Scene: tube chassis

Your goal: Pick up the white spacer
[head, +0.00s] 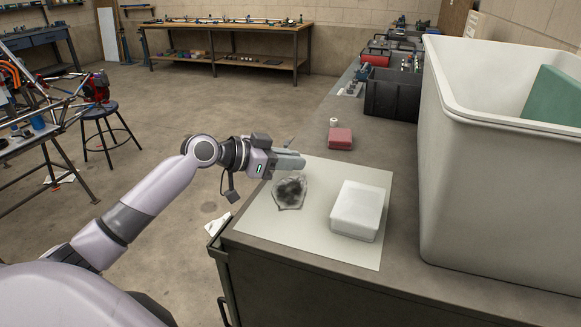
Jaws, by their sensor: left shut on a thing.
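My left gripper (299,161) is above the far left part of the pale mat (262,222) on the bench. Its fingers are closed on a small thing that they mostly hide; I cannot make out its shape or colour. No white spacer can be told for certain in this view. A small white cylinder (333,122) stands on the bench behind the red box (340,138), apart from the gripper. My right gripper is not in view.
A clear bag with dark contents (290,191) and a white box (357,210) lie on the mat. A large white bin (447,170) stands at the right. Black crates (392,98) stand farther back. The bench's left edge runs below my left arm.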

